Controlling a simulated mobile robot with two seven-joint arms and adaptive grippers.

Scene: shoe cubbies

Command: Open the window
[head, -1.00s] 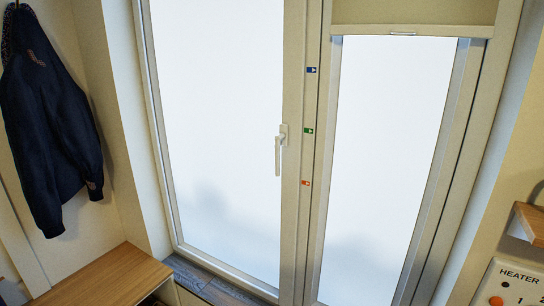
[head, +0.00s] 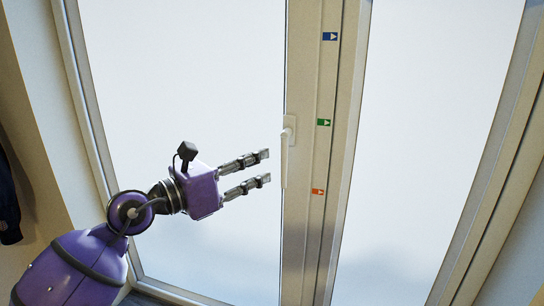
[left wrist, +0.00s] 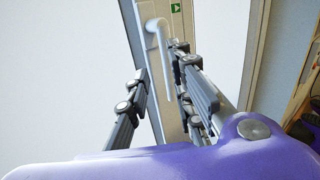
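The window (head: 190,80) is shut, with a pale frame and bright frosted-looking panes. Its white handle (head: 286,155) points straight down on the frame's middle post. My left gripper (head: 266,167) is open, its two fingers pointing right at the handle, just left of it in the head view. In the left wrist view the handle (left wrist: 160,50) shows ahead, between and beyond the spread fingers of my gripper (left wrist: 165,95). Nothing is seen held, and contact with the handle cannot be made out. My right gripper is not in view.
Blue (head: 330,36), green (head: 323,122) and orange (head: 318,191) markers sit on the middle post, right of the handle. A second pane (head: 430,120) is at the right. A dark jacket (head: 8,195) hangs at the left edge. Space before the panes looks clear.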

